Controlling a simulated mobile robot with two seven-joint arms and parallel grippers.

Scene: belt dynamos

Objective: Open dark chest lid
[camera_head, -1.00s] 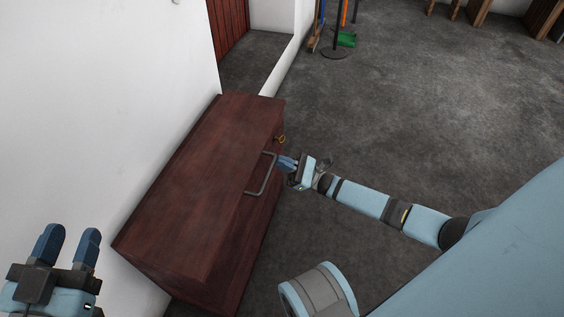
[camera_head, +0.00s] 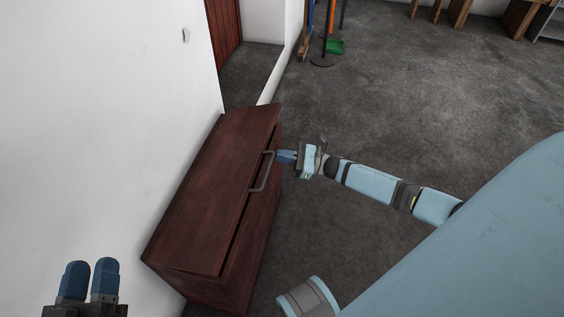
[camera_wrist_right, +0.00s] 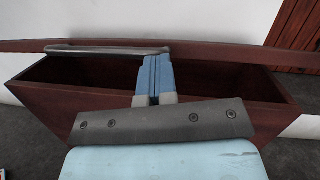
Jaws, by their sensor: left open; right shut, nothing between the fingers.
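The dark reddish-brown wooden chest (camera_head: 230,288) stands against the white wall. Its lid (camera_head: 210,205) is partly raised, with a dark gap along the front edge. A grey bar handle (camera_head: 262,178) is on the lid's front edge. In the right wrist view, the chest's inside (camera_wrist_right: 90,75) shows below the lid edge (camera_wrist_right: 230,47). My right gripper (camera_head: 280,156) is shut and empty at the lid's front edge, near the far end of the handle; its fingers (camera_wrist_right: 153,62) reach that edge, and exact contact is unclear. My left gripper (camera_head: 88,265) is open and empty, left of the chest.
The white wall (camera_head: 120,130) runs along the chest's back side. Broom-like tools and a green dustpan (camera_head: 336,46) stand at the far wall. Wooden furniture (camera_head: 460,12) is at the top right. The grey floor (camera_head: 440,100) on the right is clear.

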